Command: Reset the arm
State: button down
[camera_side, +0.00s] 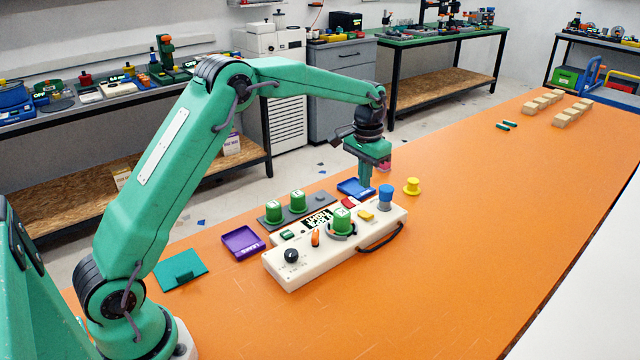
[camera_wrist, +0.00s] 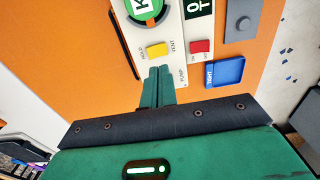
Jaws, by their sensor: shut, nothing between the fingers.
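My green gripper (camera_side: 366,183) hangs pointing down above the back right end of a cream control box (camera_side: 290,272) on the orange table (camera_side: 480,210). Its fingers are together with nothing between them. In the wrist view the shut fingers (camera_wrist: 158,72) reach toward the box's edge, close to a yellow button (camera_wrist: 158,50) and a red button (camera_wrist: 201,46). The box also carries a black knob (camera_side: 291,256), an orange switch (camera_side: 315,239) and a green round piece (camera_side: 341,220). I cannot tell whether the fingertips touch anything.
A blue tray (camera_side: 356,187) is near the gripper. A purple tray (camera_side: 242,243) and a teal plate (camera_side: 181,270) lie left of the box. A grey strip (camera_side: 300,212) holds two green cylinders. A yellow knob (camera_side: 412,186) stands to the right. The table's right side is mostly clear.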

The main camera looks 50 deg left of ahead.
jog(key=s+d+r+t, duration=0.3)
jog(key=s+r, duration=1)
jog(key=s, duration=0.2)
jog(key=s+d+f+t, duration=0.1)
jog(key=s+f+t, duration=0.1)
jog(key=s, duration=1.7)
jog(key=shift+s+d, duration=0.25)
jog(key=shift+f, duration=0.1)
dwell(0.7)
